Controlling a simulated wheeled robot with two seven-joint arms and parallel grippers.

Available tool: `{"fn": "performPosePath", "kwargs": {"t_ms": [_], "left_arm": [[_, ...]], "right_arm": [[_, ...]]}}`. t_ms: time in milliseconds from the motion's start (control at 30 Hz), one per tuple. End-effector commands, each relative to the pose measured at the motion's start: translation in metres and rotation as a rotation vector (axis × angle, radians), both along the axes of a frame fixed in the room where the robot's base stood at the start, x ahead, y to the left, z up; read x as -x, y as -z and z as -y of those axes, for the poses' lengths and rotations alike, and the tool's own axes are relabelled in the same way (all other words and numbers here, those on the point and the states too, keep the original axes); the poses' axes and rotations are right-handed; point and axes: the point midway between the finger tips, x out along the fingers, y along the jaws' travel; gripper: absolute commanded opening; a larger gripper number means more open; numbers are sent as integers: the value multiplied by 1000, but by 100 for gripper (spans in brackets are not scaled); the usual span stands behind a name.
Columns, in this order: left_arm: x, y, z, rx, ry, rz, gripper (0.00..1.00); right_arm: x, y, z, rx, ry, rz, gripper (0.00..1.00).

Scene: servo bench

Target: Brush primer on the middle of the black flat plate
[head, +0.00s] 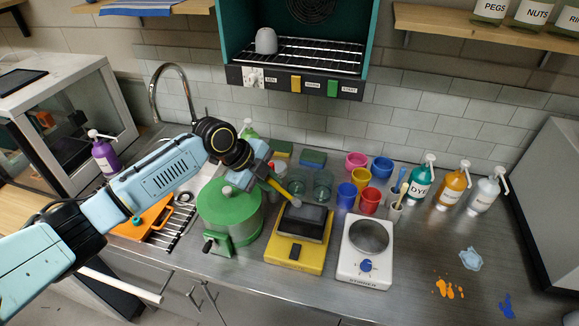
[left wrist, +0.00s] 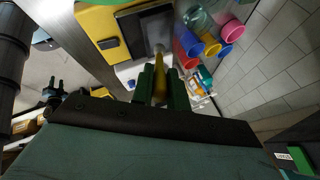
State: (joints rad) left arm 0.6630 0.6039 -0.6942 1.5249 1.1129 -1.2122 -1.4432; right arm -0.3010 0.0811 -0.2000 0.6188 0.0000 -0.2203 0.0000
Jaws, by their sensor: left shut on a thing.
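The black flat plate (head: 306,218) lies on the yellow bench device (head: 287,252) near the front of the counter; it also shows at the top of the left wrist view (left wrist: 137,38). My left gripper (head: 262,173) is shut on a brush with a yellow handle (head: 282,190). In the left wrist view the handle (left wrist: 160,88) sits between the green fingers, with the pale brush tip (left wrist: 160,52) over the plate's edge. In the head view the tip is at the plate's back left edge. I cannot tell whether it touches.
A green pot (head: 229,213) stands close on the left. A white stirrer (head: 364,252) stands on the right. Glass beakers (head: 322,184) and coloured cups (head: 361,177) stand behind. Pump bottles (head: 453,186) stand at the back right. Blue and orange spills (head: 448,288) mark the counter.

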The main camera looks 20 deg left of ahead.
Motion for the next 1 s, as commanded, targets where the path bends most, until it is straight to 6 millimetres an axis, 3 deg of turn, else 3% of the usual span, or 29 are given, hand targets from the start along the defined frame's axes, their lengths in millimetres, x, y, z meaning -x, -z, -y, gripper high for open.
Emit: {"fn": "performPosePath", "kwargs": {"t_ms": [167,433,1000], "left_arm": [[0,-20,-1,0,-2,0,0],[0,-37,0,0,0,1,0],[0,-41,0,0,0,0,0]], "right_arm": [[-5,-16,0,-1,0,7,36],[-3,-12,0,-1,0,5,36],[-2,-12,-1,-1,0,3,36]]}}
